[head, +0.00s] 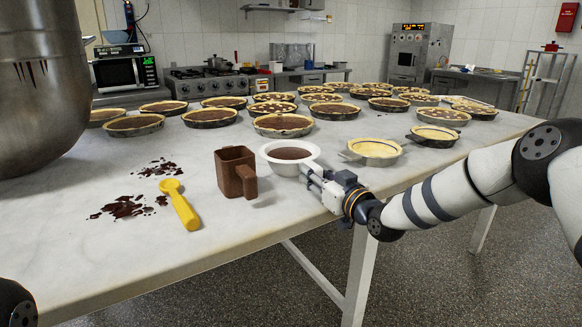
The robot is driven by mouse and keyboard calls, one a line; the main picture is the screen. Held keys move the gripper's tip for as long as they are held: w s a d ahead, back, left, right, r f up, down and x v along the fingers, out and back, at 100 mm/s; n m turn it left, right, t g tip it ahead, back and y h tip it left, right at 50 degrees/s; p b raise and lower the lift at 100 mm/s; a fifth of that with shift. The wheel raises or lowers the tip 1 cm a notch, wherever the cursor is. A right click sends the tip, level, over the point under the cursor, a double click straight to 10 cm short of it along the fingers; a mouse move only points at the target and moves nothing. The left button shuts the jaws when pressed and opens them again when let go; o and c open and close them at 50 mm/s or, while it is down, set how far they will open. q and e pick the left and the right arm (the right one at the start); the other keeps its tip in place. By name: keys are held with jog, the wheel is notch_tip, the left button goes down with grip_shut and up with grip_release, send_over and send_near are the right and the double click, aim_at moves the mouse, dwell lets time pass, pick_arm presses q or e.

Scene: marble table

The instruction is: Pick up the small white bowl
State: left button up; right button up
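The small white bowl (312,152) stands upright on the marble table near its front edge, with dark brown contents inside. My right gripper (309,177) reaches in from the right, and its fingertips are at the bowl's front right side, touching it or very close. The fingers overlap the bowl's lower right wall in the picture. I cannot tell whether they are apart or closed on the wall. My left gripper is not in view.
A brown square mug (235,171) stands just left of the bowl. A yellow scoop (182,207) and dark crumbs (125,207) lie further left, near a large metal mixing bowl (40,85). Two pale tart shells (374,149) are to the right, and several filled pies (284,125) fill the back.

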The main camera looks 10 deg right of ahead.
jog(key=shift+r, duration=0.2)
grip_shut()
notch_tip(320, 180, up, 4)
jog(key=shift+s+a+r+p, duration=0.1)
jog(key=shift+a+p, duration=0.05)
jog(key=shift+p, duration=0.2)
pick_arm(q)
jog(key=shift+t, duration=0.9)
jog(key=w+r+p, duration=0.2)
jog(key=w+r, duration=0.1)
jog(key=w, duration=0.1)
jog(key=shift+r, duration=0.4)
pick_arm(e)
jog(key=s+a+r, duration=0.7)
jog(key=s+r, duration=0.1)
jog(key=s, duration=0.3)
jog(key=shift+s+a+r, duration=0.2)
jog(key=shift+s+r, duration=0.05)
jog(key=shift+r, duration=0.1)
jog(key=shift+o, duration=1.6)
grip_release()
grip_shut()
